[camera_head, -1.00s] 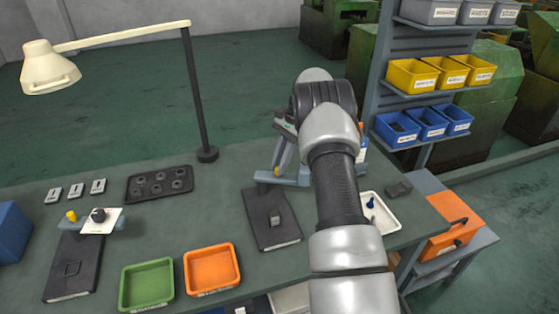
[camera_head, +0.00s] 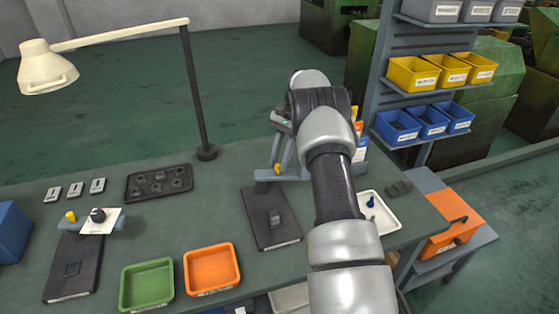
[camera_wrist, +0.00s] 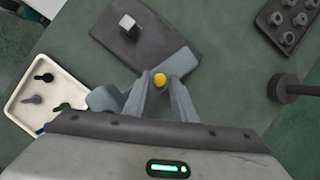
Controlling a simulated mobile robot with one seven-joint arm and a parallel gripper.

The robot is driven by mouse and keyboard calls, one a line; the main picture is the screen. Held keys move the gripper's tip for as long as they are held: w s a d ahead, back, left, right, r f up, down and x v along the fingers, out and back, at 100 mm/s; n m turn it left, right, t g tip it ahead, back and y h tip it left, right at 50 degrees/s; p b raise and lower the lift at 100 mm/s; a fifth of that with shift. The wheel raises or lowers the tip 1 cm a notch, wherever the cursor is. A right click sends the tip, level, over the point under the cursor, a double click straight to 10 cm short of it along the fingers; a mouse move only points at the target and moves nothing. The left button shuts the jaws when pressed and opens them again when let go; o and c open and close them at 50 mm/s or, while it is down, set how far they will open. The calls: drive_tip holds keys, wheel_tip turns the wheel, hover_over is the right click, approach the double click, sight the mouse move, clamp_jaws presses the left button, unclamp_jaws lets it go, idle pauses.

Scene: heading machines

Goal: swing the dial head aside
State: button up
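The dial head's blue-grey arm (camera_head: 262,175) lies at the back edge of the middle dark plate (camera_head: 262,232); much of it is hidden behind my arm. Its small yellow knob (camera_head: 277,168) shows there. In the wrist view the yellow knob (camera_wrist: 160,79) sits between my fingertips, and the blue-grey bar (camera_wrist: 182,62) shows on both sides of the fingers. My gripper (camera_wrist: 160,85) points down over it, with a gap between the fingers; contact with the knob is not clear. A grey block (camera_wrist: 129,25) stands on the plate. The dial itself is not clearly visible.
A white tray with small dark parts (camera_wrist: 18,112) is close beside the fixture. A lamp post base (camera_head: 207,153) and a dark tray (camera_head: 160,168) stand left of it. A similar fixture with a white card (camera_head: 90,227) is further left. Green and orange bins (camera_head: 192,270) are in front.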

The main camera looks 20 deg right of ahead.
drive_tip(key=shift+o, duration=0.9)
drive_tip(key=v, duration=0.7)
drive_tip(key=shift+r, duration=0.2)
